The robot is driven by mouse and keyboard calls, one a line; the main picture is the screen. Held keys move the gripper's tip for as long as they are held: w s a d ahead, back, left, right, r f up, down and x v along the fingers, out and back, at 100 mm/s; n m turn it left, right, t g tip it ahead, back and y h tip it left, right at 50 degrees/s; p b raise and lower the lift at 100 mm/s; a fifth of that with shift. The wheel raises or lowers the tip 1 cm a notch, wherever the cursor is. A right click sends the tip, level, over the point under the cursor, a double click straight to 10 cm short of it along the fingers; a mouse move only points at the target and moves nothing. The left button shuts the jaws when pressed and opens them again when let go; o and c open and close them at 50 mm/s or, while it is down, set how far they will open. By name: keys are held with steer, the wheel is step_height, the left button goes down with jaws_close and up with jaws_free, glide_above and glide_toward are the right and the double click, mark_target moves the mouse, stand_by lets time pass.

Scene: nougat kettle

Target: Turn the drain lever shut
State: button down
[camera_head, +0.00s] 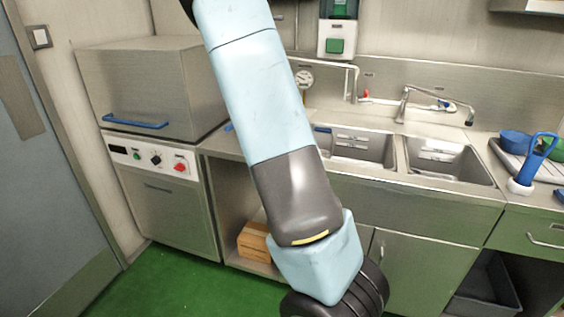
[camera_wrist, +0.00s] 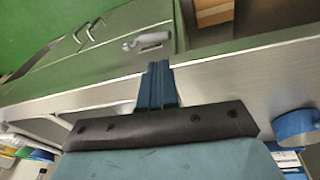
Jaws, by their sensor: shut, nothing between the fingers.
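A grey lever (camera_wrist: 148,38) shows in the wrist view, on the metal front panel beyond the counter edge. It lies roughly crosswise, with a small label plate beside it. I take it for the drain lever. I cannot make it out in the head view, where my arm covers part of the cabinet front. My gripper (camera_wrist: 159,68) is shut and empty in the wrist view. Its dark blue fingertips point toward the panel, close to the lever in the picture, and look apart from it. In the head view the fingers are hidden behind my wrist.
The double sink (camera_head: 365,148) with faucets is set in the counter. A steel machine (camera_head: 155,88) with a blue handle stands at left. A wooden box (camera_head: 253,243) sits on the low shelf. A drying rack (camera_head: 510,152) is at right. Green floor (camera_head: 150,285) is clear at lower left.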

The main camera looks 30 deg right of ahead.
steer(key=s+d+m+t+y, duration=0.1)
steer(key=s+d+m+t, duration=0.15)
steer(key=m, duration=1.45)
steer(key=s+d+m+t+y, duration=0.2)
steer(key=s+d+m, duration=0.15)
steer(key=m, duration=1.45)
steer(key=x, duration=0.9)
steer(key=s+x, duration=0.1)
steer(key=x, duration=0.4)
steer(key=shift+a+f, duration=0.15)
steer(key=shift+a, duration=0.1)
